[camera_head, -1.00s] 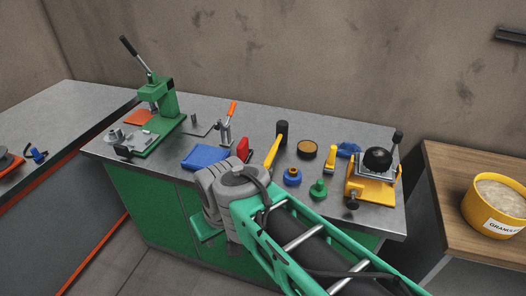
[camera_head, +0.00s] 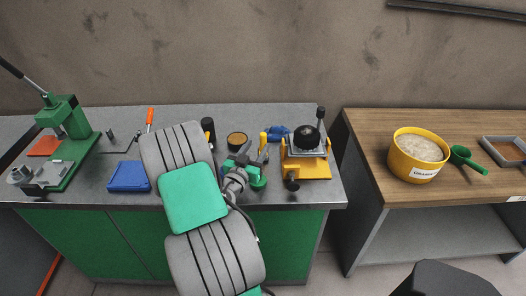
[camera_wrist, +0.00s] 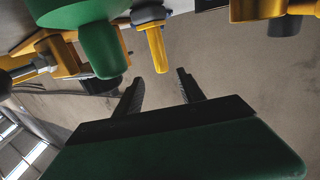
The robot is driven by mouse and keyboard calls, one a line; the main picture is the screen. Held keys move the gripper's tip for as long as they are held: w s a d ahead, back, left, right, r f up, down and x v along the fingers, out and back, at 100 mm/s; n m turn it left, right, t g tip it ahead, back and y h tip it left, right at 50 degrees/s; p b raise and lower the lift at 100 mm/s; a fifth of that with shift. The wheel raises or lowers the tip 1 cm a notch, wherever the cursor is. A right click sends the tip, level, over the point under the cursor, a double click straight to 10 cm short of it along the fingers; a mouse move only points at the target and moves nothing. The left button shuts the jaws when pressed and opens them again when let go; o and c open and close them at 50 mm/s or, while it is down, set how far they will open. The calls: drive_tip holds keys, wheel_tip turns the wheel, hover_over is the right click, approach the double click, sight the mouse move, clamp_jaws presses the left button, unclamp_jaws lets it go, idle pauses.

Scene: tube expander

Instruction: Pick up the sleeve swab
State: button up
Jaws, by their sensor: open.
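A small upright yellow-handled piece (camera_head: 263,138) stands on the grey bench top, right of a round tan-topped tin. I take it for the sleeve swab, but no label confirms this. In the wrist view a yellow handle with a grey end (camera_wrist: 157,48) lies just beyond the fingertips, roughly centred between them. My gripper (camera_head: 254,154) is open, close in front of the yellow piece in the head view. Its two dark fingers (camera_wrist: 160,76) are apart with nothing between them. My arm hides part of the bench middle.
A green knobbed piece (camera_head: 259,184) is close beside my gripper; a green cylinder (camera_wrist: 100,48) looms near the left finger. A yellow fixture with a black ball (camera_head: 306,165) stands to the right, and a blue item (camera_head: 278,133) behind. A blue block (camera_head: 129,177) lies left.

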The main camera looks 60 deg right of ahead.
sight(262, 136)
drive_tip(key=d+p, duration=0.1)
drive_tip(key=d, duration=0.1)
drive_tip(key=d+p, duration=0.1)
drive_tip(key=d, duration=0.2)
drive_tip(key=w+d+p, duration=0.1)
drive_tip(key=d, duration=0.1)
drive_tip(key=shift+d+r+p, duration=0.2)
drive_tip(key=shift+r+p, duration=0.1)
drive_tip(key=shift+d+f, duration=0.1)
drive_tip(key=shift+d, duration=0.05)
clamp_jaws()
